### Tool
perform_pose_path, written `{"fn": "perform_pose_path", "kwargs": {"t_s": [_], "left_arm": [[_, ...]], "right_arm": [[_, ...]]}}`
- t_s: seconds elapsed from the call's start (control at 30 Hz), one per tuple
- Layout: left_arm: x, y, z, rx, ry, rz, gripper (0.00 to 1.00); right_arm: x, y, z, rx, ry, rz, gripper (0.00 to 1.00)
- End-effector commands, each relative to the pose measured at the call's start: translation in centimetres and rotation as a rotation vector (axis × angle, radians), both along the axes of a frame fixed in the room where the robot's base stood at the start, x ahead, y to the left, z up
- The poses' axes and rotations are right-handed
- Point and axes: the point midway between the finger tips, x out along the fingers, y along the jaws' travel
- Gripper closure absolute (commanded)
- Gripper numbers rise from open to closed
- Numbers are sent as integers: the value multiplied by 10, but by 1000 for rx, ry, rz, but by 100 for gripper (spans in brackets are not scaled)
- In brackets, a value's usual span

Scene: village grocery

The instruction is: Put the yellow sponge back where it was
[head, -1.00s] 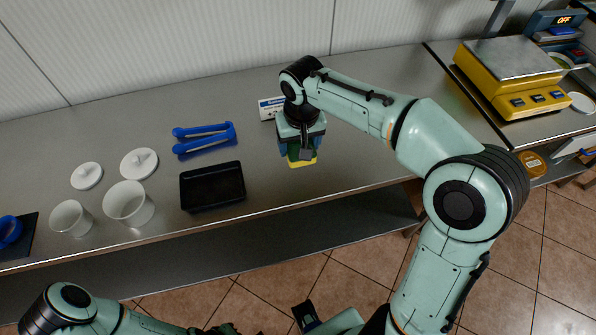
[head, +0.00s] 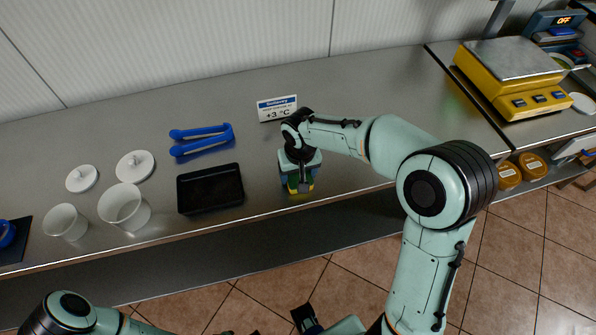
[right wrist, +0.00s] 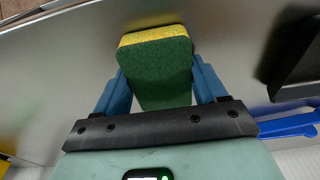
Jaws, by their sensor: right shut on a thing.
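The yellow sponge (right wrist: 155,38) has a green scouring side (right wrist: 162,75) and sits between the blue fingers of my right gripper (right wrist: 158,82) in the right wrist view. The fingers press on its two sides. In the head view my right gripper (head: 299,184) points down over the steel counter (head: 345,172), near its front edge and right of the black tray. Only small yellow bits of the sponge show there; I cannot tell whether it touches the counter.
The black tray (head: 211,206) lies left of the right gripper. Blue tongs (head: 203,147), white cups (head: 124,205) and lids (head: 135,165) are further left. A +3 °C sign (head: 277,108) stands behind. A yellow scale (head: 510,85) is at far right. Counter between gripper and scale is clear.

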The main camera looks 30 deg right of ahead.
Motion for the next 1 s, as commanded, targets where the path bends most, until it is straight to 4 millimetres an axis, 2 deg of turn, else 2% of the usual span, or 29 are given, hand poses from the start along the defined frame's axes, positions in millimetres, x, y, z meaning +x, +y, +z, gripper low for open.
{"fn": "perform_pose_path", "kwargs": {"t_s": [0.13, 0.17, 0.2, 0.23, 0.5, 0.63, 0.77, 1.0], "left_arm": [[-1, 0, -3, 0, 1, 0, 100], [-1, 0, -2, 0, 1, 0, 100], [-1, 0, -2, 0, 1, 0, 100], [-1, 0, -2, 0, 1, 0, 100], [-1, 0, -2, 0, 1, 0, 100], [0, 0, 1, 0, 0, 0, 100], [1, 0, 4, -1, -2, 0, 100], [4, 0, 10, 0, -5, -1, 100]], "right_arm": [[0, 0, -3, 0, 0, 0, 53], [0, 0, -3, 0, 0, 0, 22], [0, 0, -2, 0, 0, 0, 9], [0, 0, -2, 0, 0, 0, 3], [0, 0, -1, 0, -1, 1, 3], [0, 0, 7, 0, -3, 1, 3], [-2, 1, 29, 1, -7, 1, 3], [-9, 3, 81, 2, -6, 1, 3]]}}
